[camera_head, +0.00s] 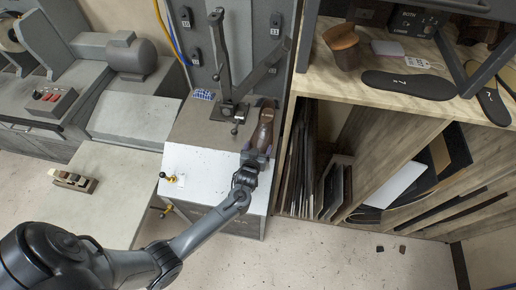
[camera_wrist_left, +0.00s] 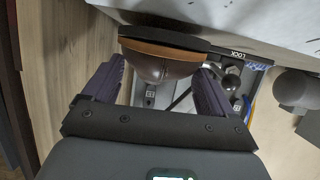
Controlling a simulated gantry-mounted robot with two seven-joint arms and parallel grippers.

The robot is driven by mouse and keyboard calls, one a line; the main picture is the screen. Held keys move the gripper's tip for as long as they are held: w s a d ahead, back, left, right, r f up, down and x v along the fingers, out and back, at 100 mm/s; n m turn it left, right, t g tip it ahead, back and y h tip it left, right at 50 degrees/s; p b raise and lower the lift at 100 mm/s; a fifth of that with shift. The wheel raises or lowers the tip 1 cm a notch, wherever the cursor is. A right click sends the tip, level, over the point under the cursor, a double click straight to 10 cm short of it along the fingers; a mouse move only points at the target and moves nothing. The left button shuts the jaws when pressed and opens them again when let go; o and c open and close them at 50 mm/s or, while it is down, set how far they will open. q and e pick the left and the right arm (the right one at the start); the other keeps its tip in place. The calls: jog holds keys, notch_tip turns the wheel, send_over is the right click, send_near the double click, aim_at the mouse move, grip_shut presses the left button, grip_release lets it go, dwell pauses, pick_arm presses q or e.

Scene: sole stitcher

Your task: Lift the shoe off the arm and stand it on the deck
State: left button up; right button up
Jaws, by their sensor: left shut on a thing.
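The brown shoe (camera_head: 264,127) with a dark sole is at the right side of the stitcher, by the right edge of the dark deck (camera_head: 200,130). My left gripper (camera_head: 257,157) is shut on the shoe from the front. In the left wrist view, the purple-padded fingers of the left gripper (camera_wrist_left: 163,72) stand on both sides of the brown shoe (camera_wrist_left: 165,66), its dark sole edge beyond. The stitcher's upright arm (camera_head: 222,60) stands behind, left of the shoe. I cannot tell whether the shoe touches the deck or the arm. My right gripper is not in view.
A grey motor (camera_head: 131,55) is at left.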

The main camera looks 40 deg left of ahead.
pick_arm(q)
jog(key=shift+f, duration=0.15)
dwell(0.3)
jog(key=o, duration=1.5)
jog(key=shift+o, duration=0.7)
jog(key=s+r+p, duration=0.1)
jog(key=s+d+p, duration=0.1)
jog(key=p, duration=0.1)
jog(key=shift+r, duration=0.35)
jog(key=shift+p+v, duration=1)
jog(key=shift+v, duration=0.05)
